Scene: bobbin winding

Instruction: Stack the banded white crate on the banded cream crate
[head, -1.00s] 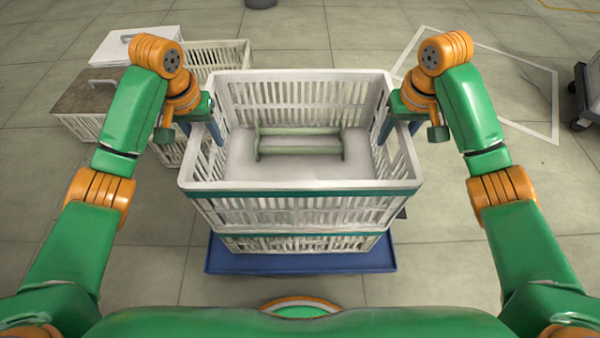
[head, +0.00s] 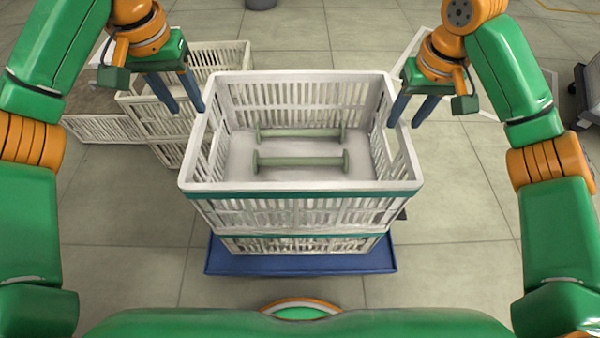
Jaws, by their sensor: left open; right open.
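The banded white crate (head: 300,213) has a teal band round its rim and sits upright on top of the banded cream crate (head: 300,244), whose teal band shows just below it. Most of the lower crate is hidden. Two pale green bobbins (head: 300,158) lie inside the upper crate. My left gripper (head: 187,108) is open and empty, just outside the crate's left rim. My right gripper (head: 404,124) is open and empty by the right rim, apart from the handle opening as far as I can tell.
A blue base (head: 300,263) lies under the stack. Other off-white crates (head: 150,125) stand at the back left, partly behind my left arm. A dark wheeled cart (head: 590,90) is at the right edge.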

